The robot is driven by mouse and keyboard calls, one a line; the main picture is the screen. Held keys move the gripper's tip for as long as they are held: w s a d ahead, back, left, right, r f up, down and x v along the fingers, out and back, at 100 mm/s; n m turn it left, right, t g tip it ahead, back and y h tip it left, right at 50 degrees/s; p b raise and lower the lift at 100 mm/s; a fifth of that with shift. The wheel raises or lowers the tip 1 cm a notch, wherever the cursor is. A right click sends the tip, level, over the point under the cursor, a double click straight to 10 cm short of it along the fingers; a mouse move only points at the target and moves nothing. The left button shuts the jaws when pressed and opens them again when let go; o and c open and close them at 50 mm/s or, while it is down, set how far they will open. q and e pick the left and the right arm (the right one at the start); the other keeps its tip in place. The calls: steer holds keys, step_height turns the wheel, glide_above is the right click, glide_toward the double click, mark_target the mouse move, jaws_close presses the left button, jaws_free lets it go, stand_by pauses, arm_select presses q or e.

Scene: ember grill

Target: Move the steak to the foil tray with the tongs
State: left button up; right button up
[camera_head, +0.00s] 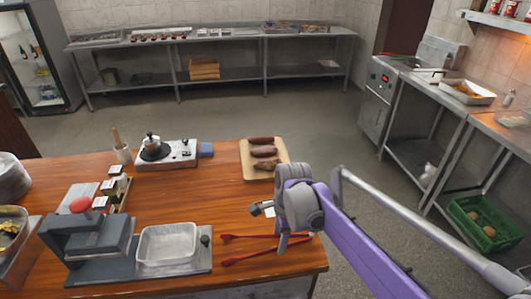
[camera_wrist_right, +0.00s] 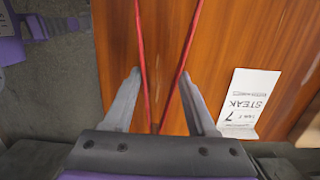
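The red tongs (camera_head: 250,258) lie on the wooden table near its front edge, arms spread to the left. My right gripper (camera_head: 276,228) is over them. In the right wrist view the gripper (camera_wrist_right: 160,75) is open, its fingers on either side of the tongs (camera_wrist_right: 143,60), with gaps visible. Several brown pieces of meat (camera_head: 264,152) lie on a light cutting board (camera_head: 247,172); I cannot tell surely which is the steak. The empty foil tray (camera_head: 167,230) sits on a grey base left of the tongs. My left gripper is out of view.
A card reading STEAK (camera_wrist_right: 248,100) lies beside the tongs. A hot plate (camera_head: 180,158) with a small pot stands behind. The table between tray and cutting board is mostly clear.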

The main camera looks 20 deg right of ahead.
steer(key=shift+c, duration=0.6)
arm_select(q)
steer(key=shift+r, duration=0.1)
arm_select(e)
steer(key=shift+r, duration=0.1)
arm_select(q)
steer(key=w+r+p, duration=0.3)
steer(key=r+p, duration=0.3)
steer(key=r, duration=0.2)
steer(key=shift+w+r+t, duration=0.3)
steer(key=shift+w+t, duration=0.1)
arm_select(e)
step_height(320, 180, up, 12)
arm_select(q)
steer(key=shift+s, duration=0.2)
arm_select(e)
steer(key=shift+s, duration=0.1)
